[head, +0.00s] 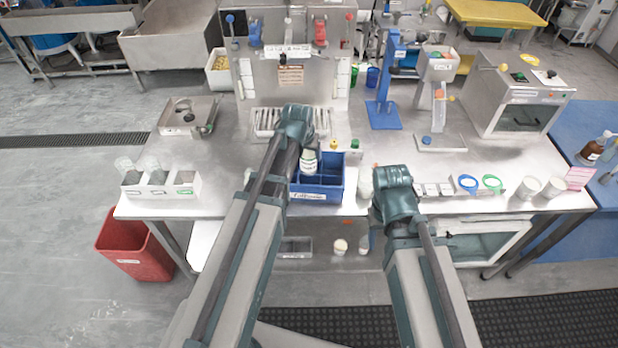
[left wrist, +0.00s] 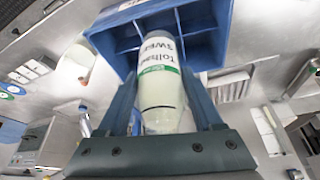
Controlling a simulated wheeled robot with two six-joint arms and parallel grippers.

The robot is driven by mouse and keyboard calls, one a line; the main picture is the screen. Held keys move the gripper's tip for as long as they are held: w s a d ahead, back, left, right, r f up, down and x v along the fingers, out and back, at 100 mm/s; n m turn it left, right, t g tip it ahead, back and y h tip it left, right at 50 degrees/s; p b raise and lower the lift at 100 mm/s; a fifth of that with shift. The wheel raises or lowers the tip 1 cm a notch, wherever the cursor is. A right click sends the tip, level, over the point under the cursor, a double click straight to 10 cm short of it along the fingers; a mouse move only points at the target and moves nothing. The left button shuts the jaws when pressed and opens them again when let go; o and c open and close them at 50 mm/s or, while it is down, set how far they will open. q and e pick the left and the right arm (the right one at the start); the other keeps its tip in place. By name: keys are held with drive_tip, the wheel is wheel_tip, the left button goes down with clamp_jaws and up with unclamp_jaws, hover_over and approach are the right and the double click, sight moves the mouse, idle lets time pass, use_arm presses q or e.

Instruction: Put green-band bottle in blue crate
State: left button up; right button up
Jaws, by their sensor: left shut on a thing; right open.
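The white bottle with a green band (head: 309,162) is in my left gripper (head: 305,152). The left wrist view shows the bottle (left wrist: 163,85) between the two fingers, its far end overlapping the compartments of the blue crate (left wrist: 219,20). In the head view the blue crate (head: 318,192) stands near the table's front edge, and the bottle is over its left part. I cannot tell how deep the bottle reaches. My right gripper (head: 376,178) is open at the crate's right, beside another white bottle (head: 365,184); its fingers are mostly hidden.
A rack with glass jars (head: 160,186) stands at the front left. Small bottles with yellow and green caps (head: 354,146) stand behind the crate. A blue stand (head: 384,115) is farther back. Several small containers (head: 432,190) line the front right. A red bin (head: 135,248) is on the floor.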

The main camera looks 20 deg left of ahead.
sight(308, 175)
use_arm(q)
drive_tip(key=shift+f+b, duration=3.95)
drive_tip(key=shift+f, duration=0.5)
drive_tip(key=shift+f+b, duration=0.65)
drive_tip(key=o, duration=1.3)
drive_tip(key=shift+r, duration=0.1)
